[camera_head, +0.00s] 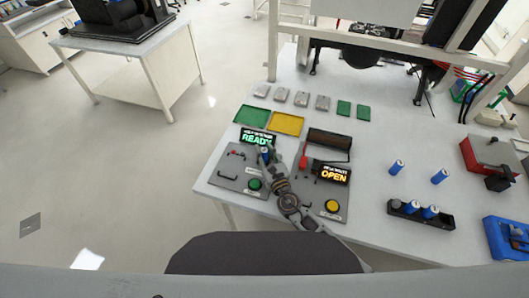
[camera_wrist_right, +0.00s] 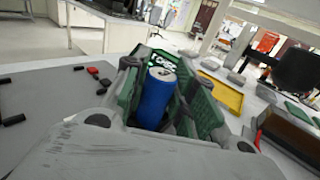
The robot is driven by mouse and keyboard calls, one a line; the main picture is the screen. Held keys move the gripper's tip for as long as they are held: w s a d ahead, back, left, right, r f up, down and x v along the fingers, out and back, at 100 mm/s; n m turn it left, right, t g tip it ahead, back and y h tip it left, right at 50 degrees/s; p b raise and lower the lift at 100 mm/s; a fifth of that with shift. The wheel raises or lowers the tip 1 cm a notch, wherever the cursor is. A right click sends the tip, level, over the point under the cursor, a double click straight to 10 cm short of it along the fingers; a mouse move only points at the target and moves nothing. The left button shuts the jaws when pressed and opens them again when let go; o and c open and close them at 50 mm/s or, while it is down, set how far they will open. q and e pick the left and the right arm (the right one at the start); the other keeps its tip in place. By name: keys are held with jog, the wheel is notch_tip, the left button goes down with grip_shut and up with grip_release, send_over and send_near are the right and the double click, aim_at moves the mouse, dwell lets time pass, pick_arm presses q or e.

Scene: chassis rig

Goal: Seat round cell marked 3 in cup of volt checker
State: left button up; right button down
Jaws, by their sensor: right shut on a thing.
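A blue round cell (camera_wrist_right: 156,98) stands upright between the green-padded fingers of my right gripper (camera_wrist_right: 160,92), which is shut on it. No number is readable on it. In the head view my right gripper (camera_head: 266,157) is over the back right of a grey panel (camera_head: 236,176), just in front of its green READY display (camera_head: 257,138). This panel looks like the volt checker, but its small label is unreadable. Its cup is hidden by the gripper, and I cannot tell whether the cell touches it. My left gripper is not in view.
A second panel (camera_head: 306,198) with an orange OPEN display (camera_head: 334,174) and an open brown lid (camera_head: 330,140) stands to the right. Two blue cells stand loose; others sit in a black rack (camera_head: 420,218). Green (camera_head: 252,116) and yellow (camera_head: 287,123) trays lie behind.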

jog(key=shift+f, duration=0.1)
jog(key=c, duration=1.2)
grip_release()
jog(key=shift+o, duration=0.2)
jog(key=shift+b+v, duration=1)
jog(key=shift+v, duration=5)
jog(key=shift+s, duration=0.15)
